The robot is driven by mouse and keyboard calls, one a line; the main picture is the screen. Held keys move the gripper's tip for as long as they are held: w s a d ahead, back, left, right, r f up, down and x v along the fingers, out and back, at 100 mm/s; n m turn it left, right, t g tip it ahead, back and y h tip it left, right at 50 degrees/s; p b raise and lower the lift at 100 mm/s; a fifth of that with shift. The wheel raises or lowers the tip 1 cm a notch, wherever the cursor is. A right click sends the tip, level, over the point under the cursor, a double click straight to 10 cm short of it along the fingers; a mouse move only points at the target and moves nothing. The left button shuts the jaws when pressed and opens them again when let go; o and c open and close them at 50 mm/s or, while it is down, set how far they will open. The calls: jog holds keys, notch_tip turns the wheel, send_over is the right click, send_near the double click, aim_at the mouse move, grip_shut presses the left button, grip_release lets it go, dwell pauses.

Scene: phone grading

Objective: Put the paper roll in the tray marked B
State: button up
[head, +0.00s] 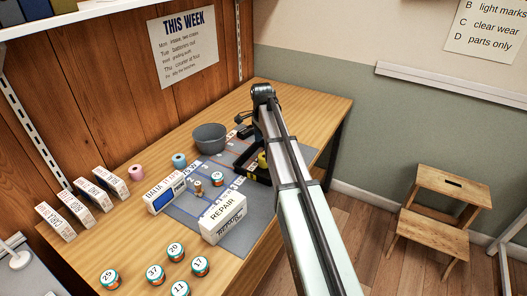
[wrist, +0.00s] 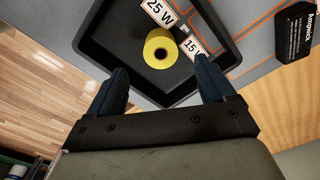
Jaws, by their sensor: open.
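A yellow roll (wrist: 160,48) with a dark hole stands inside a black tray (wrist: 92,45) in the wrist view. In the head view the yellow roll (head: 262,160) shows partly behind my arm, in the dark tray (head: 239,163). Pink (head: 136,172) and blue (head: 179,160) rolls stand on the table; I cannot tell which roll is meant by paper. My gripper (wrist: 162,82) is open, its fingers apart over the tray's near side, with the yellow roll ahead, between their lines. Nothing is held. No letter B shows on the tray.
White blocks marked 25 W (wrist: 157,12) and 15 W (wrist: 194,48) are in or at the tray. A grey bowl (head: 209,138), REPAIR box (head: 223,218) and several numbered tins (head: 156,272) stand on the table. A wooden step stool (head: 437,205) is on the floor.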

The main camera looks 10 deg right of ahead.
aim_at(263, 157)
jog(key=shift+r, duration=1.9)
